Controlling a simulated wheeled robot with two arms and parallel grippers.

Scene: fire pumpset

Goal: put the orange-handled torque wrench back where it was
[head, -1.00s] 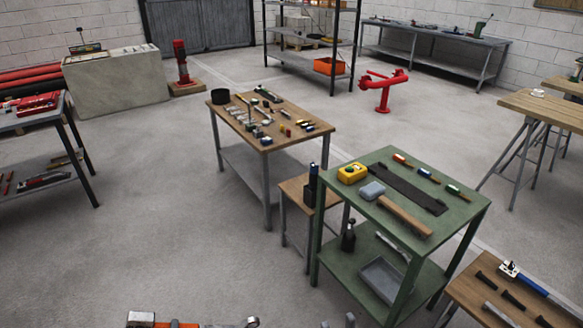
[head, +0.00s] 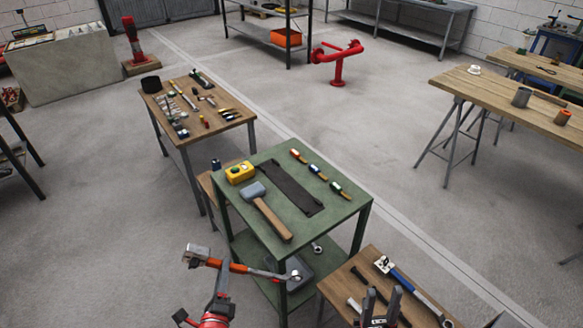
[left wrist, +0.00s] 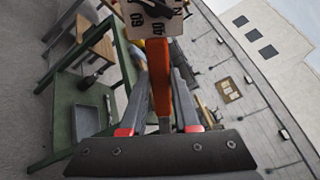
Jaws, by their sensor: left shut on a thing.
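The orange-handled torque wrench (head: 240,268) is held up in front of the green table, in the lower middle of the head view. Its pale head is at the left and its grey shaft points right, overlapping the table's leg in the picture. My left gripper (head: 224,268) is shut on the orange handle. In the left wrist view, the orange handle (left wrist: 184,105) passes between the fingers (left wrist: 160,126), with a numbered scale plate above. My right gripper (head: 381,292) is empty, fingers apart, over the low wooden table at the bottom.
The green table (head: 330,207) carries a mallet (head: 268,212), a yellow device (head: 240,172), a dark strip (head: 290,188) and several small tools. The low wooden table (head: 345,279) holds a blue-handled wrench (head: 405,283) and dark tools. Another tool table (head: 187,137) stands behind left.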

